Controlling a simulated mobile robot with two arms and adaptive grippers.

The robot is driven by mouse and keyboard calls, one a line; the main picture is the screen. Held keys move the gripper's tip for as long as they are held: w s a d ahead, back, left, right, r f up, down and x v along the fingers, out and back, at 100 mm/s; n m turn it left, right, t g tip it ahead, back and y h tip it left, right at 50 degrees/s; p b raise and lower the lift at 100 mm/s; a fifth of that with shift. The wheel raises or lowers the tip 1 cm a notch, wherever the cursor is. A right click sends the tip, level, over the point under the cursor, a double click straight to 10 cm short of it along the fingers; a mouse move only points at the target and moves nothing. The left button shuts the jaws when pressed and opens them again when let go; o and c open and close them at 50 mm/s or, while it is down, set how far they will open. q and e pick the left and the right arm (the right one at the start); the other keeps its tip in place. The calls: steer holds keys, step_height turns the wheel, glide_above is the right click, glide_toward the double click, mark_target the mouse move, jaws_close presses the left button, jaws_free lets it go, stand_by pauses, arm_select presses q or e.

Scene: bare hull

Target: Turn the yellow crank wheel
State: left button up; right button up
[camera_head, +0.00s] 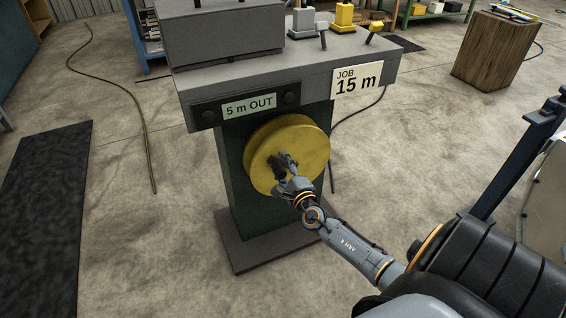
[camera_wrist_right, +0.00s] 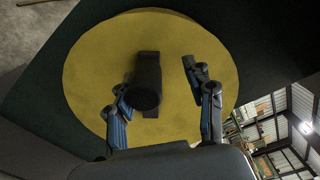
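The yellow crank wheel (camera_head: 310,150) is on the front of a dark green machine pedestal, below a panel reading "5 m OUT" (camera_head: 249,106). In the right wrist view the wheel (camera_wrist_right: 90,70) fills the middle, with a black crank handle (camera_wrist_right: 147,88) sticking out toward the camera. My right gripper (camera_head: 286,163) is at the wheel's face. In the wrist view its fingers (camera_wrist_right: 158,80) are open, one on each side of the handle. The handle is nearer the left finger; I cannot tell whether they touch. My left gripper is not in view.
A "JOB 15 m" sign (camera_head: 357,81) hangs on the machine's grey top (camera_head: 240,75). A dark mat (camera_head: 45,200) lies on the left floor, and a cable (camera_head: 140,110) runs beside it. A wooden block (camera_head: 497,50) stands at the back right. The floor around the pedestal is mostly clear.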

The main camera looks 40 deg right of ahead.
steer(key=p+v, duration=0.2)
steer(key=v, duration=1.4)
steer(key=shift+p, duration=0.3)
stand_by(0.7)
steer(key=shift+r, duration=0.1)
